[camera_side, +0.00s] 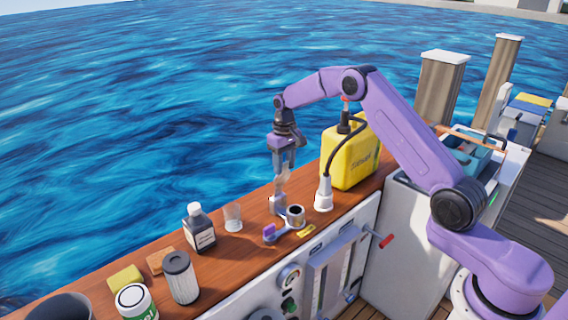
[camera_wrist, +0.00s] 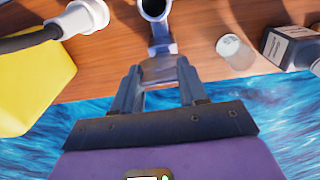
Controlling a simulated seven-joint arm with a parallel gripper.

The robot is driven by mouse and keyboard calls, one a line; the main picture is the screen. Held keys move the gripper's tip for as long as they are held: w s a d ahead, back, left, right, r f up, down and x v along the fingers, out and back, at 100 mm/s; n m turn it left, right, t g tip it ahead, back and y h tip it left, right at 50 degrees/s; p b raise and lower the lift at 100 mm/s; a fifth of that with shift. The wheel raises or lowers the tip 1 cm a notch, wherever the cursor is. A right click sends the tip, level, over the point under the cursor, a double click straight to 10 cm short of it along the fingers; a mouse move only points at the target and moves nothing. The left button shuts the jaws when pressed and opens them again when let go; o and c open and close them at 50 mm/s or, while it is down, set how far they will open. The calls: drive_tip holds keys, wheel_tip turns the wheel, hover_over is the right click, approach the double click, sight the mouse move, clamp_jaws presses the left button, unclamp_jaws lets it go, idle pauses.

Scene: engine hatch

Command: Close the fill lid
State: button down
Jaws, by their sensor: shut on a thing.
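The fill opening is a short round metal neck with a dark hole (camera_side: 296,213), set in the wooden top; it also shows at the top of the wrist view (camera_wrist: 154,9). A grey metal lid piece (camera_side: 278,204) stands up beside it, and in the wrist view its arm (camera_wrist: 160,44) runs from the neck to between my fingers. My gripper (camera_side: 281,191) points down over this piece. In the wrist view my gripper (camera_wrist: 160,70) has its two fingers on either side of the lid's end, shut on it. The fingers partly hide the lid's edges.
A white nozzle with a black hose (camera_side: 324,193) and a yellow jug (camera_side: 351,153) stand right of the neck. A purple-ended piece (camera_side: 269,231) lies in front. Water lies beyond the ledge.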

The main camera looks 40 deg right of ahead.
drive_tip(key=shift+s, duration=0.1)
drive_tip(key=s+f+t, duration=0.1)
drive_tip(key=s+f, duration=0.5)
drive_tip(key=s+f+t, duration=0.2)
drive_tip(key=s+f, duration=0.3)
drive_tip(key=f, duration=0.1)
drive_tip(key=shift+s+f, duration=0.15)
drive_tip(key=shift+s, duration=0.25)
drive_tip(key=shift+s+f, duration=0.1)
drive_tip(key=shift+f, duration=1.2)
drive_tip(key=c, duration=0.6)
unclamp_jaws()
drive_tip(key=shift+w, duration=0.25)
